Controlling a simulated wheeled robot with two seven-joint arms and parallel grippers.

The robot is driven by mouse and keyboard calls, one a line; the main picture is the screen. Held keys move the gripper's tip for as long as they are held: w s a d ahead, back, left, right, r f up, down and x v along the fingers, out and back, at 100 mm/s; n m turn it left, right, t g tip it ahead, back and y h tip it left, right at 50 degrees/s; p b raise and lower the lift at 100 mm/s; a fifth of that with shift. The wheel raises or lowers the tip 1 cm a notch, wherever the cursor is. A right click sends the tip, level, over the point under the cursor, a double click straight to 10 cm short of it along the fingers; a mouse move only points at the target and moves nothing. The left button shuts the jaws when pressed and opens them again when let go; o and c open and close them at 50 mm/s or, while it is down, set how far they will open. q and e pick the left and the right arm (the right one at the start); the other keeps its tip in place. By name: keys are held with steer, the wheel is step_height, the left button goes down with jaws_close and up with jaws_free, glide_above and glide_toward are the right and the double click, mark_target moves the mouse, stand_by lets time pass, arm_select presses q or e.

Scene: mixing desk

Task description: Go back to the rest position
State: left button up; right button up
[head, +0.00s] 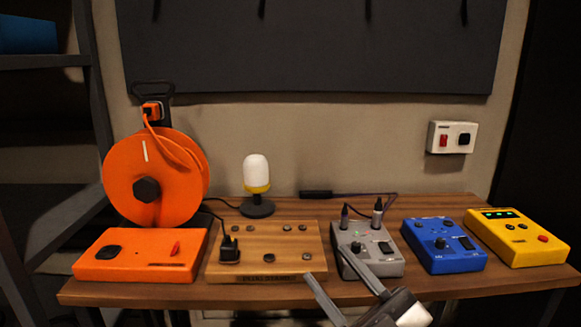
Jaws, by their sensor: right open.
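My right gripper (341,285) comes in from the bottom, its two fingers spread apart and nothing between them. It is in front of the desk's front edge. One finger overlaps the lower part of the grey box (393,266) in the picture; I cannot tell whether they touch. The other finger points toward the front right corner of the wooden board (276,243). My left gripper is not in the picture.
The wooden desk (120,294) also holds an orange box (135,246), an orange cable reel (122,165), a lamp (256,174), a blue box (462,262) and a yellow box (500,232). A switch plate (453,126) is on the wall. A dark shelf stands left.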

steer(key=s+d+f+m+h, duration=0.1)
steer(key=d+f+m+h, duration=0.2)
steer(key=f+m+h, duration=0.5)
steer(key=s+d+f+m+h, duration=0.1)
steer(key=d+f+m+h, duration=0.25)
steer(key=f, duration=0.75)
steer(key=s+d+f+m+g+h, duration=0.1)
steer(key=s+f+m+g+h, duration=0.1)
steer(key=s+f+g, duration=0.4)
step_height(320, 180, down, 5)
steer(key=s, duration=0.3)
steer(key=shift+d+f+h, duration=0.15)
steer(key=shift+d+h, duration=0.05)
steer(key=shift+h, duration=0.15)
steer(key=shift+m, duration=0.25)
